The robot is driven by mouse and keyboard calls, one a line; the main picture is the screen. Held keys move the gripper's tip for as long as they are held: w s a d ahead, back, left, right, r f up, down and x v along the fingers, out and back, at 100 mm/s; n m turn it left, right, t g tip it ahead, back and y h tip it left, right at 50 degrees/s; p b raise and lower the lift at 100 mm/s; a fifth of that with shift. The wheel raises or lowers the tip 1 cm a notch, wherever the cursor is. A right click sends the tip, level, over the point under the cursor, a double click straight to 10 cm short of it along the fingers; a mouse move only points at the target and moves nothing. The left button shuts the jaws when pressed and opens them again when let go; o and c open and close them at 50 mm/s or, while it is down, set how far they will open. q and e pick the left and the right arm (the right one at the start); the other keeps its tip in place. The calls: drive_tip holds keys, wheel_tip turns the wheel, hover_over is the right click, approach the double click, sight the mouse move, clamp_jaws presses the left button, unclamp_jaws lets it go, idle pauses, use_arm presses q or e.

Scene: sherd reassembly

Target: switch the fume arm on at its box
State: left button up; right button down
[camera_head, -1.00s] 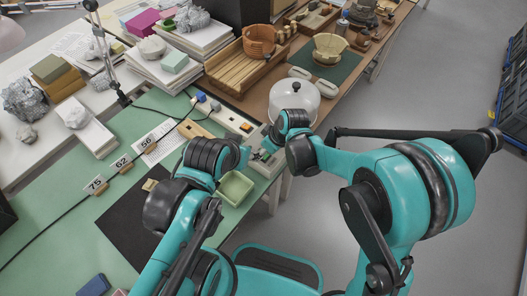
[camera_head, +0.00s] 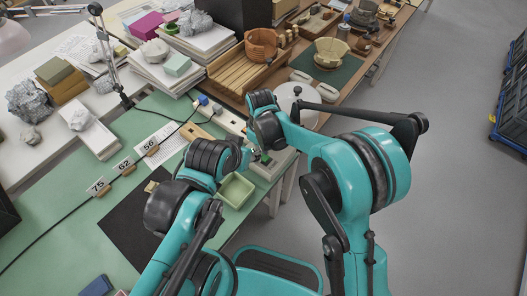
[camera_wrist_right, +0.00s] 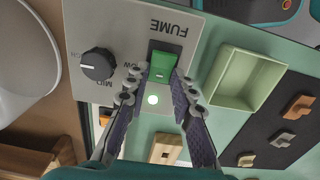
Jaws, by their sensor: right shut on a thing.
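The fume arm's box (camera_wrist_right: 120,35) is a pale grey panel marked FUME, upside down in the right wrist view.
A light green tray (camera_head: 236,190) stands right beside the box. A white dome-shaped cover (camera_head: 293,95) is close to my right wrist. A black mat (camera_head: 130,230) and number cards (camera_head: 124,166) lie on the green table.

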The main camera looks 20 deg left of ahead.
idle(0.3)
drive_tip(key=c, duration=1.3)
unclamp_jaws()
drive_tip(key=r, duration=1.2)
drive_tip(key=shift+w+a, duration=0.1)
drive_tip(key=shift+a, duration=0.15)
